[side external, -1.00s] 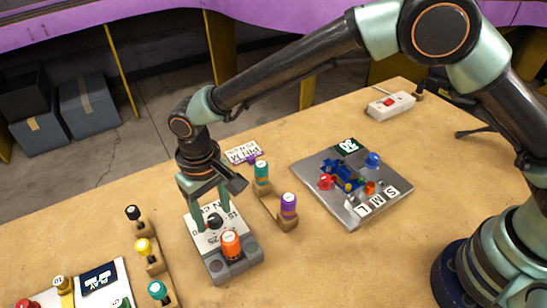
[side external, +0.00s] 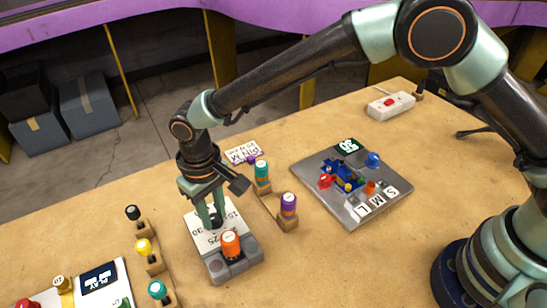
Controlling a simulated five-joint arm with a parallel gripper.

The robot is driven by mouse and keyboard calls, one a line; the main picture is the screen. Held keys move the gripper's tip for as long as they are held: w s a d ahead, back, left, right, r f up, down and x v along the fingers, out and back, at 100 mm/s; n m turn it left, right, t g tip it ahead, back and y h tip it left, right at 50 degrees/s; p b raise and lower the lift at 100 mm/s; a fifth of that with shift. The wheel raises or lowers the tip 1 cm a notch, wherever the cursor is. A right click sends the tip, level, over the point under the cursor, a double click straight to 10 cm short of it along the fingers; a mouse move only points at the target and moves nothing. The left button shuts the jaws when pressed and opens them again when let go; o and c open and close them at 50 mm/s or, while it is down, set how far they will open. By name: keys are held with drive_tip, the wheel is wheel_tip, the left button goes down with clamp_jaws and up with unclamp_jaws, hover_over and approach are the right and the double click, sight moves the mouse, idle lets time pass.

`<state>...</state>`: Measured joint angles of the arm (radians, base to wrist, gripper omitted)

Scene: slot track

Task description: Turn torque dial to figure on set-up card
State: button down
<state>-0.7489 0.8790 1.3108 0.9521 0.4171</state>
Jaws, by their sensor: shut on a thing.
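The torque dial (side external: 216,222) is a small dark knob on a white plate printed with figures (side external: 202,236), on a grey fixture. Some figures around it, such as 25 and 30, can be made out, but its pointer is hidden. My gripper (side external: 216,223) points down and is shut on the dial, with its green fingers on either side. A white card with dark print (side external: 243,151) lies upside down to the view behind the dial; I cannot read its figure or tell whether it is the set-up card.
An orange-topped driver (side external: 230,244) stands in the fixture in front of the dial. Teal (side external: 261,172) and purple (side external: 288,205) drivers stand in wooden holders to the right. A grey board with coloured parts (side external: 345,207) lies beyond. Black, yellow and teal pieces stand at left.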

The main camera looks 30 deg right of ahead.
drive_tip(key=n, duration=0.5)
drive_tip(key=shift+n, duration=0.4)
drive_tip(key=n, duration=0.6)
drive_tip(key=shift+w, duration=0.1)
drive_tip(key=n, duration=0.5)
drive_tip(key=shift+r+n, duration=0.1)
drive_tip(key=shift+n, duration=0.3)
drive_tip(key=n, duration=0.5)
drive_tip(key=shift+n, duration=0.3)
drive_tip(key=shift+a, duration=0.1)
drive_tip(key=c, duration=0.6)
unclamp_jaws()
